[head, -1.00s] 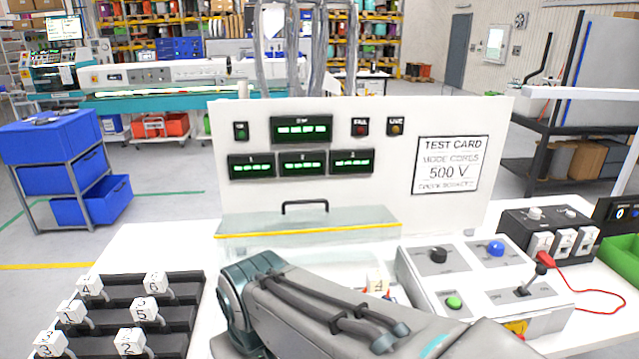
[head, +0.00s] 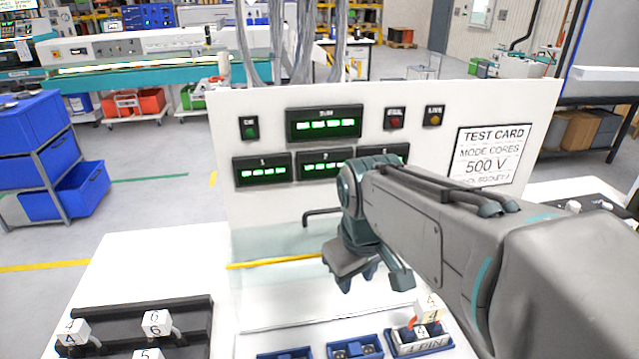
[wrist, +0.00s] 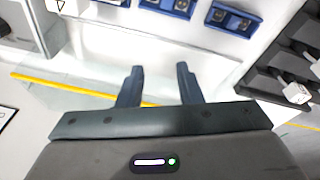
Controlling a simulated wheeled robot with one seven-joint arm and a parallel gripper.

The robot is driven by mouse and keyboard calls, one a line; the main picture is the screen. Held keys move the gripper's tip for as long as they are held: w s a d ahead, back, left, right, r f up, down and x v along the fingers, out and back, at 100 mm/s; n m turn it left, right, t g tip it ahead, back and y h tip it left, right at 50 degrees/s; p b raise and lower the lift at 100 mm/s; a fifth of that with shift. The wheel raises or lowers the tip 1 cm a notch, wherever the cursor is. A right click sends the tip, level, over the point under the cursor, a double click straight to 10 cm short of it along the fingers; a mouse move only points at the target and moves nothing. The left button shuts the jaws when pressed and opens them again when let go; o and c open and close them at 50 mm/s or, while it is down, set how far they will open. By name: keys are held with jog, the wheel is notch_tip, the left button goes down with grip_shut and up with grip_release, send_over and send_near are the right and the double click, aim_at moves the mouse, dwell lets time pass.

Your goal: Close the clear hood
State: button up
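The clear hood (head: 275,244) is at the foot of the white panel, tilted up at the back of the bench, with a yellow strip (head: 275,262) along its edge. Its black handle (head: 322,213) is partly hidden by my arm. My gripper (head: 358,281) hangs in front of the hood's right part, pointing down. In the wrist view my gripper (wrist: 161,76) has its two fingers apart with nothing between them. The yellow strip (wrist: 60,84) passes behind the fingers there. I cannot tell whether they touch it.
Blue sockets (head: 355,348) sit in front of the hood, one holding a white 4-pin plug (head: 420,335). A black rack with numbered white plugs (head: 157,322) stands at front left. The upright panel (head: 222,160) with displays closes off the back.

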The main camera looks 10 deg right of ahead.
jog(key=w+r+n+g+p, duration=0.1)
jog(key=w+r+n+p, duration=0.1)
jog(key=w+r+n, duration=0.4)
jog(key=w+r+n+p, duration=0.2)
jog(key=w+r+n, duration=0.1)
jog(key=w, duration=0.6)
jog(key=w+r+n+g+p, duration=0.1)
jog(key=w+r+n, duration=0.35)
jog(key=w, duration=0.25)
jog(key=shift+n, duration=0.35)
notch_tip(320, 180, down, 14)
jog(key=shift+w+d+f+p, duration=0.1)
jog(key=shift+p, duration=0.7)
grip_shut()
